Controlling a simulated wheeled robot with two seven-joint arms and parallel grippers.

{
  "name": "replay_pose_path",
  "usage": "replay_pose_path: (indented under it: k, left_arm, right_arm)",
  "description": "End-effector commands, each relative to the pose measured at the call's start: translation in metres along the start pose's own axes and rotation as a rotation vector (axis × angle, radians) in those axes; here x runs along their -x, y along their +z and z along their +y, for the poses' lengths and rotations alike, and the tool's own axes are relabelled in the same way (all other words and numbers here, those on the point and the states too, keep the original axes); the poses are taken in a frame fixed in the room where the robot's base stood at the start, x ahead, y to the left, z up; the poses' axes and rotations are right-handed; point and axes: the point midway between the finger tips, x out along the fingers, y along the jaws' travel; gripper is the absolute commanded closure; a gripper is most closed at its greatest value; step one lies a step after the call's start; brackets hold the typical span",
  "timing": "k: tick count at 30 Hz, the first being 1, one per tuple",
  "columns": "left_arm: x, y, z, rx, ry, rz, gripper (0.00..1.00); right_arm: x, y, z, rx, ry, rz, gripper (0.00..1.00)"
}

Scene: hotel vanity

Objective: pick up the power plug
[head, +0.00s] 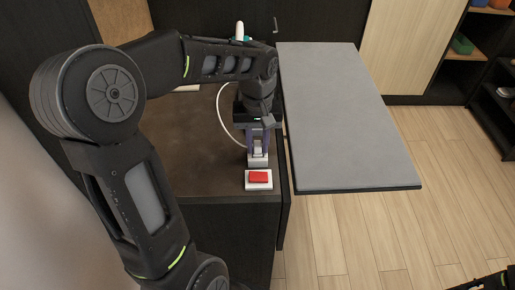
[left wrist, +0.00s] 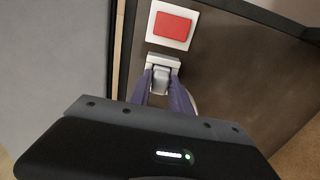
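The power plug (head: 258,151) is a small pale grey and white piece on the dark counter, and it also shows in the left wrist view (left wrist: 160,77). Its wider end meets a light grey block beside the red switch. My left gripper (head: 258,153) points down over it, with one purple finger on each side. In the left wrist view the fingertips (left wrist: 162,72) sit very close to the plug's sides. Whether they press on it I cannot tell. The right gripper is not clearly visible; only a dark part shows at the lower right corner.
A red switch (head: 258,177) on a white plate lies just in front of the plug, near the counter's (head: 210,170) front edge. A white cord (head: 221,116) curves along the counter behind. Wooden floor (head: 350,240) is clear.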

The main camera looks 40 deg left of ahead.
Motion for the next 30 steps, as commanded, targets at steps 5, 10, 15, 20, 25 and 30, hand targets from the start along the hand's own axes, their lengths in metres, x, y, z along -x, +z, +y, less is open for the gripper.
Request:
replay_pose_path:
  k: [5,10,15,20,25,30]
  left_arm:
    - [0.000,0.000,0.000,0.000,0.000,0.000,0.92]
    - [0.000,0.000,0.000,0.000,0.000,0.000,1.00]
    - [0.000,0.000,0.000,0.000,0.000,0.000,1.00]
    - [0.000,0.000,0.000,0.000,0.000,0.000,1.00]
    - [0.008,-0.001,0.001,0.000,0.001,0.002,1.00]
    - [0.034,-0.001,0.001,-0.001,0.003,0.005,1.00]
  right_arm:
    - [0.000,0.000,0.000,0.000,0.000,0.000,0.50]
    - [0.000,0.000,0.000,0.000,0.000,0.000,0.50]
    - [0.000,0.000,0.000,0.000,0.000,0.000,0.50]
    - [0.000,0.000,0.000,0.000,0.000,0.000,0.50]
    - [0.000,0.000,0.000,0.000,0.000,0.000,0.50]
    - [-0.001,0.000,0.001,0.000,0.000,0.000,0.50]
